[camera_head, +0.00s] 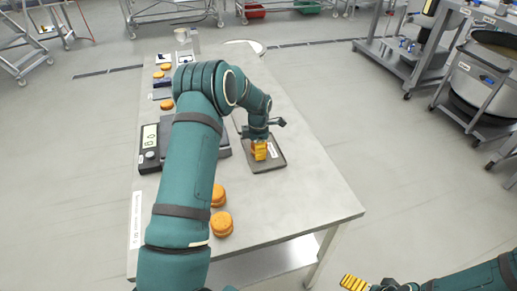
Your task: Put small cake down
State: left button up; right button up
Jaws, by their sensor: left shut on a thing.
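My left gripper (260,149) points down over a dark square tray (276,163) on the table, its yellow fingers shut. The small cake between them is hardly visible, hidden by the fingers; I cannot tell whether it touches the tray. Other small round orange-brown cakes stand on the table: one near the front (221,224), one just behind it (218,196), partly hidden by my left arm, and several along the far left edge (167,104). My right gripper (355,284) shows at the bottom edge, off the table; its opening is unclear.
A scale with a lit display (150,138) stands left of the tray, partly behind my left arm. The grey table (310,180) is clear right of the tray. A large steel vat (482,75) and carts stand farther off.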

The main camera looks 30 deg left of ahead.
pick_arm(q)
jog(key=o, duration=0.9)
jog(key=shift+c, duration=0.2)
notch_tip(320, 180, up, 12)
jog(key=shift+r+p, duration=0.1)
jog(key=shift+p, duration=0.45)
